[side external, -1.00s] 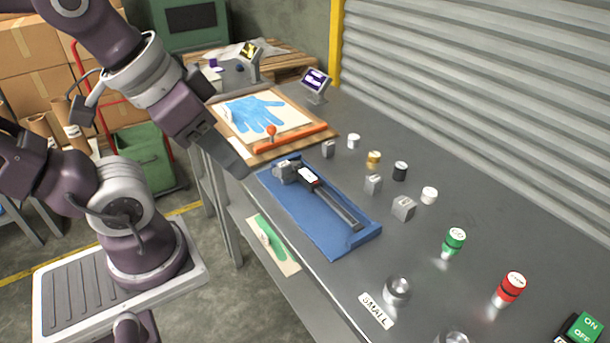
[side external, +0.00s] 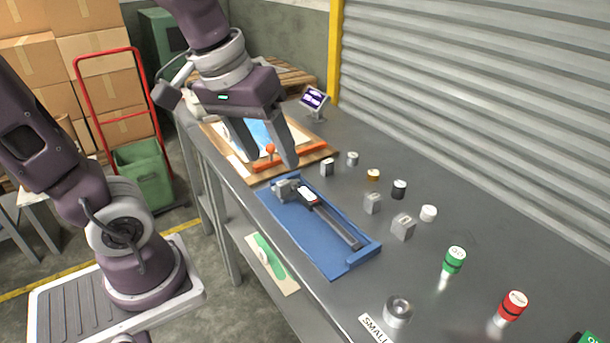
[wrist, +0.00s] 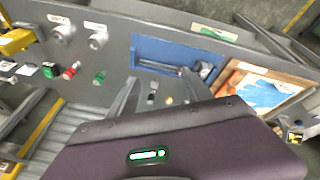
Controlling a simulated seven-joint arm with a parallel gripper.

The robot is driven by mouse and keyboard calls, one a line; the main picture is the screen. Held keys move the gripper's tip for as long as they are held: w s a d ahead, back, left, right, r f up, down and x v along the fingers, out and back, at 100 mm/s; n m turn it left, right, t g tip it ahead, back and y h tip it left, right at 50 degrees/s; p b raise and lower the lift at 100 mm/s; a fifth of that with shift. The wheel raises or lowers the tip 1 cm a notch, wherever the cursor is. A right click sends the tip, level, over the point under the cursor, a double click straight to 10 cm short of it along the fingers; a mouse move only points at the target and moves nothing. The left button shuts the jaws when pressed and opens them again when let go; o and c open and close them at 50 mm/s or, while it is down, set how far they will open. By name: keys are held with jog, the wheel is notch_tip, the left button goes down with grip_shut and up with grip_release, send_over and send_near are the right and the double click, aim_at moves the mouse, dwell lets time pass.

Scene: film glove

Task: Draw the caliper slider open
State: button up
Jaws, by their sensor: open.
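The caliper (side external: 325,215) lies in a blue tray (side external: 300,235) on the grey bench. Its grey jaws and slider with a pale display (side external: 308,195) sit toward the tray's far left end, and the bare beam runs toward the near right. The caliper also shows in the wrist view (wrist: 165,67), in the blue tray (wrist: 150,46). My gripper (side external: 272,162) is open and empty. It hangs above the bench beyond the tray's far end, near the orange bar of the glove board, apart from the caliper. In the wrist view its two fingers (wrist: 160,90) are spread.
The glove board (side external: 240,165) with an orange bar and knob (side external: 270,149) lies behind the tray. Several small blocks and cylinders stand right of the tray. A green button (side external: 454,260), a red button (side external: 513,304) and a metal cup (side external: 397,311) stand nearer.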

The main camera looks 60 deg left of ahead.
aim_at(324, 217)
jog(key=w+a+f+n+g, duration=0.1)
jog(key=w+a+f+n, duration=0.2)
jog(key=w+f+n, duration=0.1)
jog(key=w+a+f+n+g, duration=0.1)
jog(key=w+a+f+n, duration=0.3)
jog(key=w+f, duration=0.1)
jog(key=w+a+f+n+g, duration=0.2)
jog(key=w+a+f+n, duration=0.2)
jog(key=w+f, duration=0.1)
jog(key=shift+w+a+f, duration=0.2)
jog(key=shift+w+f, duration=0.15)
jog(key=shift+f, duration=0.05)
notch_tip(324, 217, down, 6)
jog(key=shift+r, duration=0.2)
jog(key=shift+f, duration=0.55)
grip_shut()
jog(key=shift+s+d, duration=0.2)
jog(key=shift+d, duration=1.85)
jog(key=shift+s+d, duration=0.15)
jog(key=shift+d, duration=1.85)
